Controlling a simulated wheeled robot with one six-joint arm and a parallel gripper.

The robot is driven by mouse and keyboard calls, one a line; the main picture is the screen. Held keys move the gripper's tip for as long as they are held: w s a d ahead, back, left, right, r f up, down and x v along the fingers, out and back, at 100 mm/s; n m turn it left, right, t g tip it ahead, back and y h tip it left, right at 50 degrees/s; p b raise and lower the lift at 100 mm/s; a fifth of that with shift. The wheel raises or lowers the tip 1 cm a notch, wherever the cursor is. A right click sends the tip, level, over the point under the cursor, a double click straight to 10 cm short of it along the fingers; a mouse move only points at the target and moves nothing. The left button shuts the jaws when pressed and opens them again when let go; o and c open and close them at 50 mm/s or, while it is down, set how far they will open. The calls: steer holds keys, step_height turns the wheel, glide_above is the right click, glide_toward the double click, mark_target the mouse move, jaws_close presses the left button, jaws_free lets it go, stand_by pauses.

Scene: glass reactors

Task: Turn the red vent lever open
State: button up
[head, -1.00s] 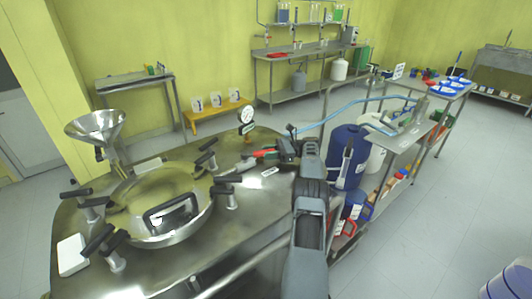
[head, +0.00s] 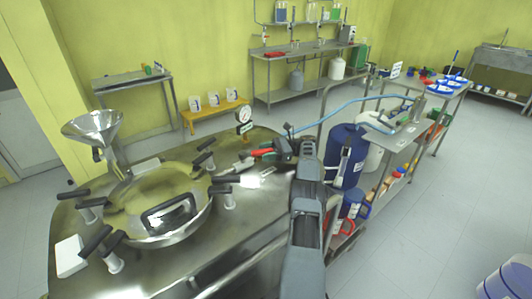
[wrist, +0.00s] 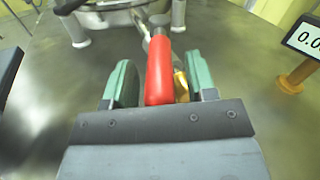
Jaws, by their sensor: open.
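The red vent lever (wrist: 160,72) shows in the wrist view between the two green finger pads of my gripper (wrist: 164,84). A gap shows on the left side of the lever; on the right a brass-coloured part lies between it and the pad. In the head view the red lever (head: 262,152) lies on the steel reactor top, with my gripper (head: 272,150) at its right end. My gripper is open around the lever. Whether a pad touches it cannot be told. The lever's pivot is partly hidden.
A round hatch (head: 160,204) with black-handled clamps sits left of the lever. A dial gauge (head: 243,116) stands just behind it, and a digital display (wrist: 302,40) is at the right in the wrist view. A steel funnel (head: 93,128) stands at the far left.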

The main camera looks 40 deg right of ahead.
step_height(320, 180, up, 4)
steer(key=shift+s+f, duration=0.1)
steer(key=shift+f, duration=0.1)
steer(key=s+a+r+p, duration=0.4)
steer(key=s+a+r, duration=0.3)
steer(key=s, duration=0.5)
steer(key=shift+r, duration=1.2)
steer(key=shift+c, duration=0.5)
